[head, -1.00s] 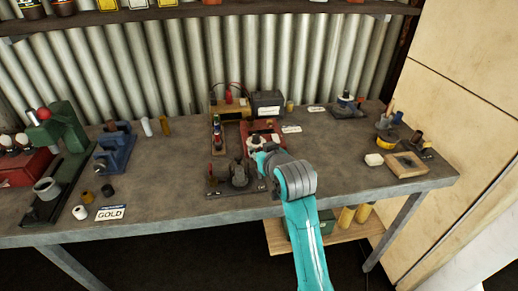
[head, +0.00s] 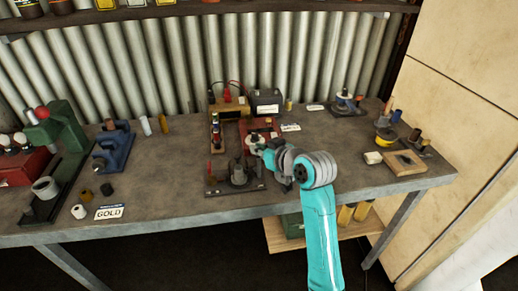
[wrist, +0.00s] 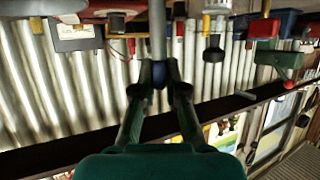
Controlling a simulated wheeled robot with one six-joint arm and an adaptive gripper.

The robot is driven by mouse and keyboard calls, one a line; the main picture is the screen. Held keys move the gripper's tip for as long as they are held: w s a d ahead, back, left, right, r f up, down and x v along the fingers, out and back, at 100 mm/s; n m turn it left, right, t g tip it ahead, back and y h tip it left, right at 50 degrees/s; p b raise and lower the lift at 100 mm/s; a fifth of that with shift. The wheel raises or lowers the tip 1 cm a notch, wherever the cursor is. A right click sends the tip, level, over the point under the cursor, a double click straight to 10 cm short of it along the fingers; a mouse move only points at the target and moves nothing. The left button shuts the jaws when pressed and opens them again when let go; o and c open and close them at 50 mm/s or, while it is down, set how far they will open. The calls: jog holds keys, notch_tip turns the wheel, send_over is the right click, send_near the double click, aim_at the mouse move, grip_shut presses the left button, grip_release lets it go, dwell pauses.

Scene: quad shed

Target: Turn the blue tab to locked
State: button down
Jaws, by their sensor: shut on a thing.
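My gripper (wrist: 160,80) is shut, with its two dark fingertips closed on a small blue piece, which looks like the blue tab (wrist: 160,72), in the wrist view. A grey rod (wrist: 157,28) runs from the fingertips to the picture's top edge. In the head view my gripper (head: 265,153) is beside a red fixture (head: 263,129) with a pale round part (head: 255,142), right of the dark base plate (head: 222,190). The tab is too small or hidden there, and its locked mark cannot be read.
A brown-fronted box (head: 230,107) and a dark battery-like box (head: 266,102) stand behind the fixture. A green press (head: 60,135) and a blue stand (head: 113,147) are at left. The bench (head: 330,155) has bare room right of the arm.

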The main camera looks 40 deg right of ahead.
jog(key=n+g+y, duration=0.1)
jog(key=n+y, duration=0.5)
jog(key=y, duration=0.1)
jog(key=shift+d+y, duration=0.1)
jog(key=shift+y, duration=0.3)
jog(key=n+g+y, duration=0.2)
jog(key=n, duration=0.1)
jog(key=n+g+y, duration=0.2)
jog(key=n+y, duration=0.1)
jog(key=shift+n+g, duration=0.4)
jog(key=shift+y, duration=0.3)
jog(key=c, duration=1.2)
grip_release()
notch_tip(320, 180, up, 10)
jog(key=shift+f, duration=0.1)
